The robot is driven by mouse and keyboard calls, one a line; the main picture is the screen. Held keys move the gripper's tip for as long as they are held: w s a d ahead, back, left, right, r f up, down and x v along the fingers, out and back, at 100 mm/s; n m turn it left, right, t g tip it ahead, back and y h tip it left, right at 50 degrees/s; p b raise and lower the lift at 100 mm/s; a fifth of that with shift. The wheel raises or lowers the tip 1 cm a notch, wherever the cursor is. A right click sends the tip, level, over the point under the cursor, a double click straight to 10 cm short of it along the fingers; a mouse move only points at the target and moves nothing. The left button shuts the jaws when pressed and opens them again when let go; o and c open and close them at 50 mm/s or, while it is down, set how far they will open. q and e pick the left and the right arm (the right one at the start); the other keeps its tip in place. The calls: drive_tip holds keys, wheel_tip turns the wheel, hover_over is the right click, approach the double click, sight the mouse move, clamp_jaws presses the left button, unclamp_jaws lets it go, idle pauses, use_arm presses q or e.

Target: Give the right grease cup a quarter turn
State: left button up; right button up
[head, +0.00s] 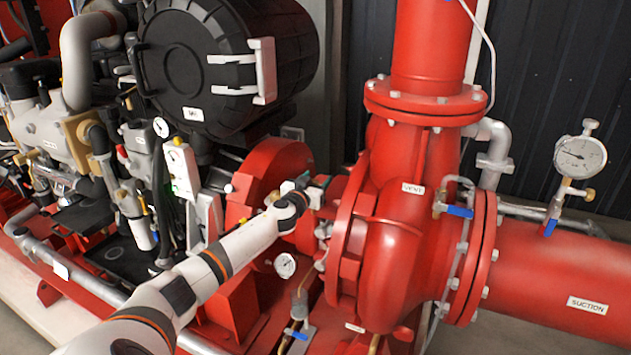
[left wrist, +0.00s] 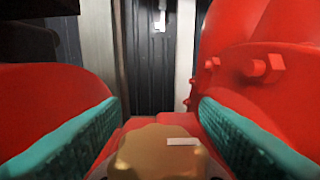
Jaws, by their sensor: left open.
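A brass-coloured grease cup (left wrist: 155,155) with a small white mark on top sits at the bottom centre of the left wrist view. The teal pads of my left gripper (left wrist: 160,104) stand open on either side of it; I cannot tell whether they touch it. In the head view my left gripper (head: 318,184) is at the red shaft housing between the engine and the pump, and the cup is hidden there. These frames do not show whether this is the right cup. My right gripper is not in view.
The red pump casing (head: 395,240) stands close to the right of the gripper, and a red round guard (head: 262,172) is close on the left. A small gauge (head: 285,265) and a blue-handled valve (head: 297,334) sit below. The black engine drum (head: 190,75) is behind left.

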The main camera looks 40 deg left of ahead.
use_arm(q)
drive_tip(key=c, duration=1)
drive_tip(key=shift+h, duration=0.3)
drive_tip(key=shift+m+h, duration=0.7)
drive_tip(key=shift+h, duration=0.1)
drive_tip(key=m+h, duration=0.2)
drive_tip(key=h, duration=0.1)
drive_tip(key=shift+d+t, duration=0.15)
drive_tip(key=shift+t, duration=0.25)
drive_tip(key=m+h, duration=0.1)
drive_tip(key=h, duration=0.1)
drive_tip(key=shift+d+m+h, duration=0.1)
drive_tip(key=shift+m+h, duration=0.2)
drive_tip(key=shift+d+m+g+h+b, duration=0.15)
drive_tip(key=shift+m+g+h+b, duration=0.1)
drive_tip(key=shift+m+h+b, duration=0.5)
drive_tip(key=shift+d+m+g+h+b, duration=0.1)
drive_tip(key=shift+m+g+h+b, duration=0.3)
drive_tip(key=shift+h, duration=0.65)
